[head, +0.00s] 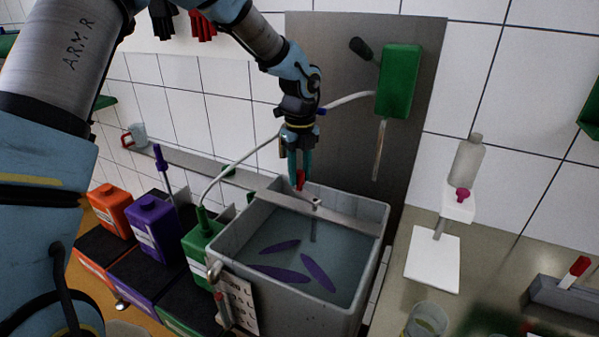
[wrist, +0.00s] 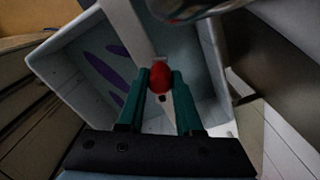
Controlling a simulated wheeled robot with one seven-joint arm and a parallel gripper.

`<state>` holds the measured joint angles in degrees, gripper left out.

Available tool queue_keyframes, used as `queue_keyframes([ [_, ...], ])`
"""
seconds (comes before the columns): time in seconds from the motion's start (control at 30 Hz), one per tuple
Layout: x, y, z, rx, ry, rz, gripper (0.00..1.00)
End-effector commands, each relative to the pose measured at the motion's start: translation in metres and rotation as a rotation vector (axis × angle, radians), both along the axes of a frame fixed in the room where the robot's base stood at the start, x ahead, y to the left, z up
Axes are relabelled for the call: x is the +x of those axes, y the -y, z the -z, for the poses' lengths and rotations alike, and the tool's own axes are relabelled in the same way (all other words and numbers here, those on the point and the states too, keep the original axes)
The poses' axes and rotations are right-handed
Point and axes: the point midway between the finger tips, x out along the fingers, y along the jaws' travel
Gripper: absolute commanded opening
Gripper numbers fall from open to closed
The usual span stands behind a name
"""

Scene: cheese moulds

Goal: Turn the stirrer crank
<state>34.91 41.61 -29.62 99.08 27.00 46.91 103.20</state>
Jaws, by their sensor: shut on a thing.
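The stirrer crank's red knob (head: 300,180) stands above a grey crossbar (head: 278,201) that spans the grey tub (head: 373,214). My gripper (head: 299,178) points down at the crossbar, its teal fingers shut on the red knob. In the wrist view the knob (wrist: 160,77) sits between the two fingertips (wrist: 160,82). A thin shaft goes down from the bar into the liquid. The crank's arm is mostly hidden by my fingers.
Purple elongated shapes (head: 317,272) lie in the tub's liquid. Orange (head: 111,207), purple (head: 155,228) and green (head: 202,236) canisters stand at left. A green wall box (head: 399,82) with a lever and hose is behind. A bottle (head: 467,160) stands at right.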

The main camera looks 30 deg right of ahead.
Motion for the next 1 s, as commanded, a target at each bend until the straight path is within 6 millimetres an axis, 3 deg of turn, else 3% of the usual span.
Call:
queue_keyframes([
  [0.2, 0.003, -0.003, 0.003, 0.005, 0.002, -0.004, 0.00],
  [0.23, 0.003, -0.003, 0.003, 0.005, 0.002, -0.005, 0.38],
  [0.47, 0.002, -0.001, 0.001, 0.003, 0.001, -0.003, 0.63],
  [0.77, 0.001, 0.000, -0.001, 0.001, 0.001, -0.002, 0.65],
  [1.0, 0.002, 0.000, -0.032, -0.003, 0.004, -0.004, 0.65],
])
